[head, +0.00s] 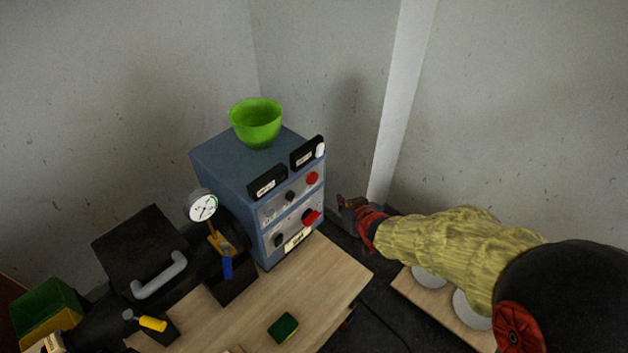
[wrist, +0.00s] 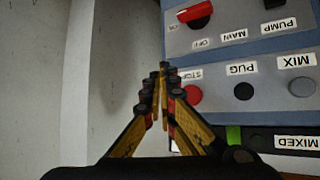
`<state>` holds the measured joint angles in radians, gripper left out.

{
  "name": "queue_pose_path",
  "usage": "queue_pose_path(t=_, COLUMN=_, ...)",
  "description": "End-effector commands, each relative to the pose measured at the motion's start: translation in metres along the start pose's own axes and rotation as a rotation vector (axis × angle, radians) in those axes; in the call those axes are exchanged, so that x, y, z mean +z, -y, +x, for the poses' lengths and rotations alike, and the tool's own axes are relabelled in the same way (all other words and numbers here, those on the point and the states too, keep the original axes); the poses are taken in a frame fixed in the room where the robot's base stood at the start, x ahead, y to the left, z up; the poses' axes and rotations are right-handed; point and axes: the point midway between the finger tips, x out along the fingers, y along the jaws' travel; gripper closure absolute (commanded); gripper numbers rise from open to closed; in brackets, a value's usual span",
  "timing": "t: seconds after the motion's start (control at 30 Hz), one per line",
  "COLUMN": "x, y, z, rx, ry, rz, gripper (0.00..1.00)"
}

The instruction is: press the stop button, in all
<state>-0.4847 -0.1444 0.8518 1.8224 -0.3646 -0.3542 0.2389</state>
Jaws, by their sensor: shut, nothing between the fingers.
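The stop button is a round red button (wrist: 191,94) beside a STOP label in the wrist view, partly behind my finger. In the head view it is the upper red button (head: 312,178) on the blue control box (head: 222,160). My gripper (wrist: 163,72) is shut and empty, its fingertips beside the panel's edge, near the STOP label. In the head view my gripper (head: 345,202) is right of the box, apart from the button in the picture. The exact gap in depth cannot be told.
The panel also has a black PUG button (wrist: 243,91), a pale MIX button (wrist: 302,87), and a red MAIN switch (wrist: 197,14). A green bowl (head: 256,124) stands on the box. A gauge (head: 202,206) is to its left. A sponge (head: 283,328) lies on the table.

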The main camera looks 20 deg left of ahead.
Motion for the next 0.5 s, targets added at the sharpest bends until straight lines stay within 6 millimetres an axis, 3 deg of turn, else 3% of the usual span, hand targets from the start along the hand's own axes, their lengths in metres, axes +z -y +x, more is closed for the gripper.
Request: queue_pose_path(t=0.5, x=-0.029, y=0.033, z=0.047, rx=-0.001, ry=0.001, rz=0.0, gripper=1.0)
